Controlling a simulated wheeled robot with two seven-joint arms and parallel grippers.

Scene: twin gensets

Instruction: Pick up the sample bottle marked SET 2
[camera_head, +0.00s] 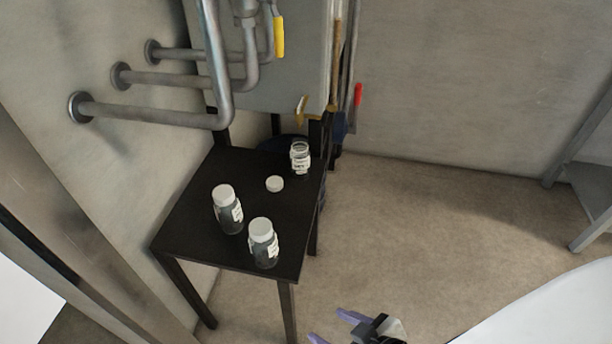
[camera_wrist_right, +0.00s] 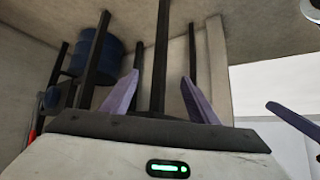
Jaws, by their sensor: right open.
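Three small clear bottles with white labels stand upright on a black table (camera_head: 190,232). Two wear white caps: the left capped bottle (camera_head: 228,212) and the front capped bottle (camera_head: 263,243). The open bottle (camera_head: 300,158) stands at the back right corner; a loose white cap (camera_head: 275,184) lies near it. The label writing is too small to read, so I cannot tell which is SET 2. My right gripper (camera_head: 333,329) is open and empty, below and right of the table in the head view. In the right wrist view its purple fingers (camera_wrist_right: 160,78) stand apart. Another purple finger, seemingly my left gripper's (camera_wrist_right: 293,119), shows at the right.
Grey pipes (camera_head: 150,112) run from the wall above the table's back left, one with a yellow handle (camera_head: 279,37). A grey cabinet (camera_head: 275,85) stands behind the table. A blue drum (camera_wrist_right: 95,54) shows in the wrist view. Floor (camera_head: 420,240) right of the table is clear.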

